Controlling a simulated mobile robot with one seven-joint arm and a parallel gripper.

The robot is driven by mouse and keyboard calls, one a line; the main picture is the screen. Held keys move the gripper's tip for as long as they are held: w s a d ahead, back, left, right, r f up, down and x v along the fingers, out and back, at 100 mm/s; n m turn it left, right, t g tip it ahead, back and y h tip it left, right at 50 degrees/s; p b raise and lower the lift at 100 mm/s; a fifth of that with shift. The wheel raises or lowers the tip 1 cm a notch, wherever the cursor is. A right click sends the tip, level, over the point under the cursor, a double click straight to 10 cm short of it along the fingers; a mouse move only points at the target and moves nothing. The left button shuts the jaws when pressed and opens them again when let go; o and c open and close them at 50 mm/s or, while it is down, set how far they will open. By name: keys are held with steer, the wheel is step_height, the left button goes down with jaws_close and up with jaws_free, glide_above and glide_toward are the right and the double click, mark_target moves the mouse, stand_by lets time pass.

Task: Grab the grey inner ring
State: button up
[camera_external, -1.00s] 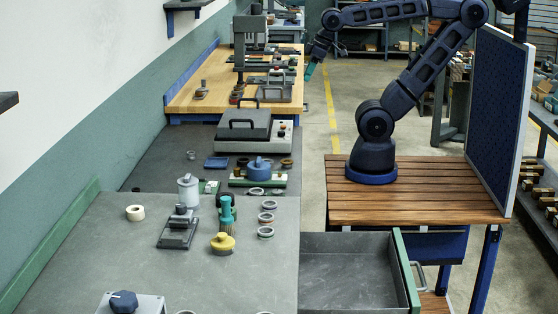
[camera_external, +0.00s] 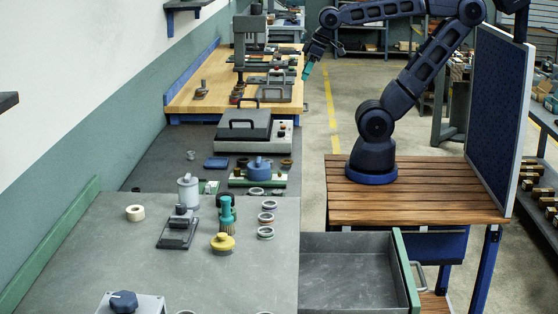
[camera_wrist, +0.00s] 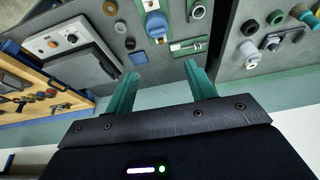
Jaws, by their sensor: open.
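Several small rings lie on the grey bench. In the external view a column of them stands right of the teal tool, with a top ring (camera_external: 268,205), a middle ring (camera_external: 266,217) and a lower ring (camera_external: 265,232). Two more, a left ring (camera_external: 256,191) and a right ring (camera_external: 277,192), lie near the blue-topped fixture (camera_external: 258,168). I cannot tell which is the grey inner ring. My gripper (camera_external: 307,71) is high, beyond the rings toward the wooden bench. In the wrist view my gripper (camera_wrist: 162,72) has its teal fingers apart with nothing between them.
A lidded grey box (camera_external: 252,130) is farther back. An open drawer (camera_external: 350,270) is at the front right.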

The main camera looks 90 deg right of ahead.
steer(key=w+a+r+m+g, duration=0.1)
steer(key=w+r+m, duration=0.1)
steer(key=w, duration=0.7)
steer(key=w+a+r+m, duration=0.1)
steer(key=w+r+m, duration=0.15)
steer(key=w, duration=0.55)
steer(key=w+a+f+m+g, duration=0.1)
steer(key=w+a+f+m, duration=0.15)
steer(key=w, duration=0.75)
steer(key=w+a+f+m+g, duration=0.1)
steer(key=w+f+m, duration=0.2)
steer(key=w, duration=0.6)
steer(key=w+a+f+m, duration=0.2)
steer(key=w+f, duration=0.3)
steer(key=w, duration=0.3)
steer(key=w+a+f+m, duration=0.2)
steer(key=w+f, duration=0.4)
steer(key=w, duration=0.1)
steer(key=w+a+f+m+g, duration=0.1)
steer(key=w+a+f+m, duration=0.1)
steer(key=w+f, duration=0.5)
steer(key=w+a+f+m+g, duration=0.1)
steer(key=w+a+f+m, duration=0.15)
steer(key=f, duration=0.75)
steer(key=shift+w+f, duration=0.2)
steer(key=shift+f, duration=2.45)
steer(key=shift+w+f, duration=0.2)
steer(key=shift+f, duration=2.4)
steer(key=c, duration=1.1)
steer(key=shift+o, duration=0.2)
